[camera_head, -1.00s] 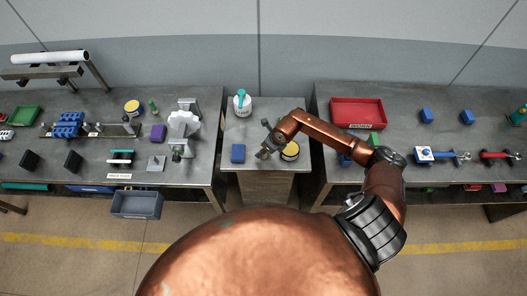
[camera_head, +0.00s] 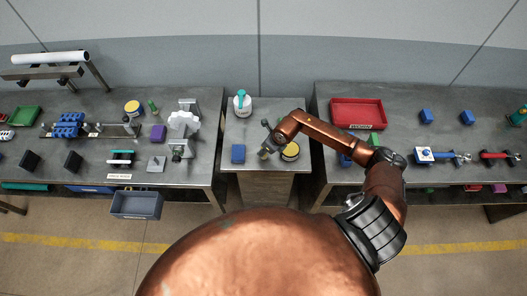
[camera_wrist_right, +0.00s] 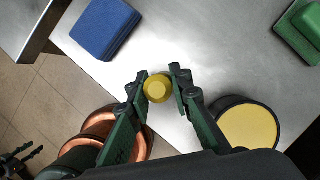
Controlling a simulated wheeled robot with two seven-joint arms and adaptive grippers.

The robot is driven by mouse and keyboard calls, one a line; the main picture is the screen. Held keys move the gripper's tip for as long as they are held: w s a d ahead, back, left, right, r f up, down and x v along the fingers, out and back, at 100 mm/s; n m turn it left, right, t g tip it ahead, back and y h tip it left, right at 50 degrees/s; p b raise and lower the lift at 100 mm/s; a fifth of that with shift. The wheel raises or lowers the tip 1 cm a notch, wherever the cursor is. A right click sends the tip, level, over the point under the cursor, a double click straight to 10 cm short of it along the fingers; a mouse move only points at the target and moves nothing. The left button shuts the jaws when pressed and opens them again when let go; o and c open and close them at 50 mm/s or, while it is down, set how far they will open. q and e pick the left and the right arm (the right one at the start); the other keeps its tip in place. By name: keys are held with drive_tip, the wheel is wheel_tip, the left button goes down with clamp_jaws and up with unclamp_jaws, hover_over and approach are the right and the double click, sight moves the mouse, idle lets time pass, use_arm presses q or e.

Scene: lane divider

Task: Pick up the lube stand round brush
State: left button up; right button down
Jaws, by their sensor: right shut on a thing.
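My right gripper (camera_wrist_right: 160,82) is over the small middle stand (camera_head: 270,130), its fingers pointing at the stand top. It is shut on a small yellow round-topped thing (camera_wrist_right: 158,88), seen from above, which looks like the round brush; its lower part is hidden. In the head view, my right gripper (camera_head: 265,152) is small and the thing in it is hard to make out.
A black can with a yellow top (camera_wrist_right: 247,127) stands close to the right of my gripper. A blue block (camera_wrist_right: 105,28) lies to the left, and a white pot with a teal top (camera_head: 242,104) stands behind. A green block (camera_wrist_right: 302,30) is at the right.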

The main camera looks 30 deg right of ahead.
drive_tip(key=shift+r, duration=0.15)
drive_tip(key=shift+r, duration=0.25)
wheel_tip(320, 180, up, 3)
drive_tip(key=shift+f+b, duration=0.2)
drive_tip(key=shift+b, duration=0.55)
drive_tip(key=s+r+b, duration=0.1)
drive_tip(key=s+r, duration=0.3)
drive_tip(key=s, duration=0.3)
drive_tip(key=s+a+r+b, duration=0.1)
drive_tip(key=s+r, duration=0.4)
drive_tip(key=s, duration=0.2)
drive_tip(key=shift+a+r+b, duration=0.15)
drive_tip(key=shift+r+b, duration=0.15)
